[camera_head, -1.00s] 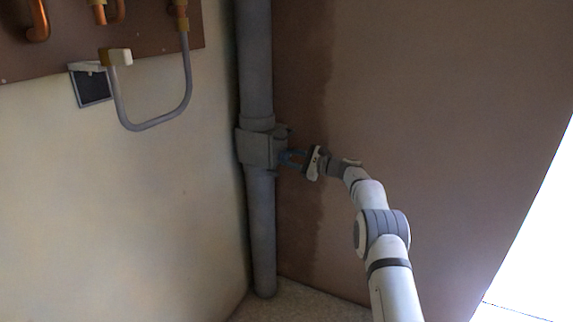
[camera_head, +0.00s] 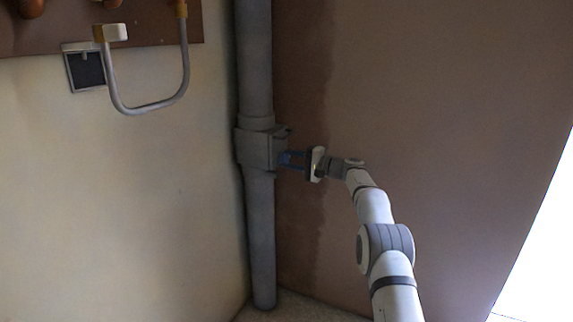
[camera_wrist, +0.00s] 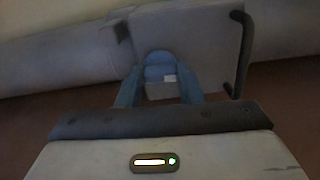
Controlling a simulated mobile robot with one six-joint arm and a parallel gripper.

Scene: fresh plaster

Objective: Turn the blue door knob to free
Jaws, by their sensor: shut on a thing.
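In the head view my gripper (camera_head: 293,159) reaches the box from the right. The knob's exact turn angle is hard to read.
A dark bar handle (camera_wrist: 240,50) stands out from the box beside the knob. The grey pipe (camera_head: 260,230) runs down to the floor in the corner. A bent grey hose (camera_head: 150,108) and a framed dark square (camera_head: 85,69) are on the left wall. The brown wall is bare.

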